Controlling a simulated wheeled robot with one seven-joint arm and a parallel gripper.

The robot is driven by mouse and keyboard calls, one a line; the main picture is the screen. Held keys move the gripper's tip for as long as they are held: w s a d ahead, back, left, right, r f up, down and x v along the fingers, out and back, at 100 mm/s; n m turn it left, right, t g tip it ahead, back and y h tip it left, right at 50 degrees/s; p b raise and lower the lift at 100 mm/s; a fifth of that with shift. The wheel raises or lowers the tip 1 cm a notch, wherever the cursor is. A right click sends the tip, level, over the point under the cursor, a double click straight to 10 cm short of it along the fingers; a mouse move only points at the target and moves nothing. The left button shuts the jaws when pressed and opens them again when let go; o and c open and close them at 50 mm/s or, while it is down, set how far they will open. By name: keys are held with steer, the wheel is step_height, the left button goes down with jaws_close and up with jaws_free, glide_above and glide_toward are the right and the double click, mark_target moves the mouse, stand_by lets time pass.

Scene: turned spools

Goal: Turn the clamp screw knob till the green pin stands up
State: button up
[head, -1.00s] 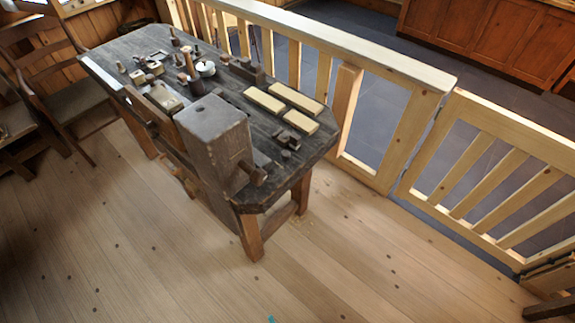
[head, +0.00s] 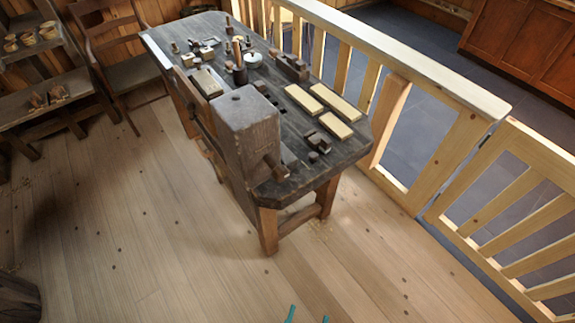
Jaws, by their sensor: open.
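I cannot make out a clamp screw knob or a green pin for certain. The dark workbench (head: 215,32) carries a big grey-brown wooden block (head: 247,125) at its near side, with a short brown wooden stub (head: 275,166) sticking out low on its right. A small dark block-like piece (head: 317,141) sits on the bench top near its right end; its detail is too small to tell. Only the two teal fingertips of my gripper (head: 307,317) show at the bottom edge. They are apart with nothing seen between them, well short of the bench in the picture.
Several pale wooden blocks (head: 321,100) and small tools lie on the bench. A light wooden railing (head: 400,60) runs behind it, with a slatted gate (head: 510,200) at right. A chair (head: 128,70) and shelves (head: 45,100) stand at left. The plank floor (head: 170,240) before the bench is clear.

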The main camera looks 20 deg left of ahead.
steer(key=w+f+m+g, duration=0.1)
steer(key=w+f, duration=0.5)
steer(key=w, duration=0.4)
steer(key=n+g+y, duration=0.3)
steer(key=n+y, duration=0.6)
steer(key=y, duration=0.5)
glide_toward(274, 166)
steer(key=shift+w+d+f, duration=0.1)
steer(key=shift+f, duration=0.35)
steer(key=shift+w+d+f, duration=0.1)
steer(key=shift+f, duration=0.3)
steer(key=shift+w+a+r, duration=0.1)
steer(key=shift+a+r, duration=0.05)
steer(key=x, duration=1)
steer(key=shift+w+a+r, duration=0.1)
steer(key=shift+a, duration=0.1)
